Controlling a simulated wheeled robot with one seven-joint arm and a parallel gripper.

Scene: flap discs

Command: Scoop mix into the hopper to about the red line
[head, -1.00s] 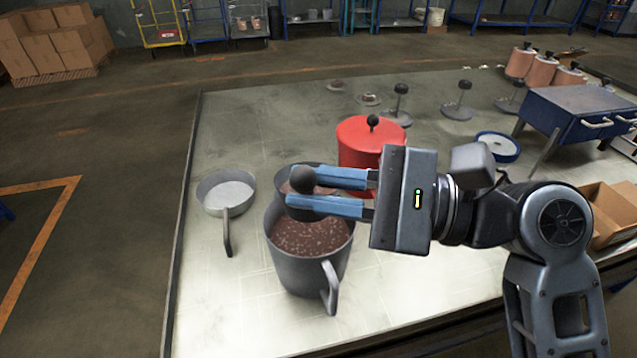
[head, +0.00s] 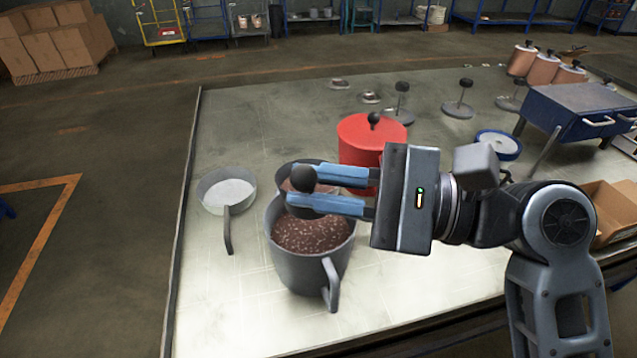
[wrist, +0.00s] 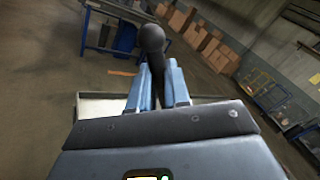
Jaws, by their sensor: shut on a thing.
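My gripper (head: 327,190) is shut on a dark handle with a round black knob (head: 303,179). In the wrist view the knob (wrist: 151,38) stands out beyond the blue fingers (wrist: 160,85). The part below the handle is hidden, so I cannot tell whether it carries mix. A large grey jug (head: 295,268) with brown speckled mix (head: 310,235) stands just below and in front of the fingers. Behind them is a second grey round vessel (head: 284,172), also with brown mix in it, partly covered by the fingers. I see no red line on either vessel.
A shallow grey pan (head: 228,192) with pale contents stands to the left. A red lidded pot (head: 365,143) is close behind my gripper. A blue box on legs (head: 575,108) and an open carton (head: 612,205) are at right. The table's front left is clear.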

